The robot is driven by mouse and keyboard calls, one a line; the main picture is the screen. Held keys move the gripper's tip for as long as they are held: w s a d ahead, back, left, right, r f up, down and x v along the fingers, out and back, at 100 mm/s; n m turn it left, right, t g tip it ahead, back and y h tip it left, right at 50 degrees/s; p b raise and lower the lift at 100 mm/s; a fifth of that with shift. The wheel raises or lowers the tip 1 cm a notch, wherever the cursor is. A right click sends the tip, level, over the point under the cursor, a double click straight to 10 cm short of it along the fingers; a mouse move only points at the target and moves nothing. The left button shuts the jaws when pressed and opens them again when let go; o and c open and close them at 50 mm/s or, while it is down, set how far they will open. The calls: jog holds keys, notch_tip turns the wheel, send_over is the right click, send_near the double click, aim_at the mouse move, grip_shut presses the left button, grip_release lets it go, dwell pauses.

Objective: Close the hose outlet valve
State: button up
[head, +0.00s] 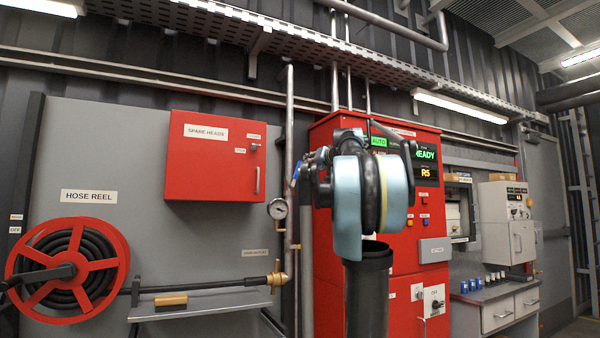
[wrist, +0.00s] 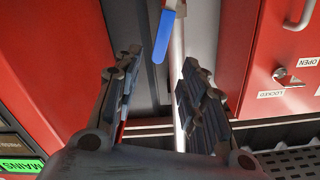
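A blue lever handle (wrist: 163,35) on a metal stem shows at the top middle of the wrist view, in front of a pale vertical pipe (wrist: 178,110). In the head view the blue lever (head: 296,173) shows small beside the pipe (head: 289,120), left of my gripper (head: 309,177). In the wrist view my gripper (wrist: 160,58) is open, with the lever's free end seen between its fingertips; I see no clear contact. The lever's pivot and valve body are out of the wrist view. In the head view my arm covers part of this area.
The red spare heads cabinet (head: 215,157) is left, and the red pump panel (head: 325,255) is behind my arm. A grey shelf (head: 205,306) juts out below.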

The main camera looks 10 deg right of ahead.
aim_at(300, 167)
jog(key=x, duration=1.1)
jog(key=shift+w+f, duration=0.1)
grip_shut()
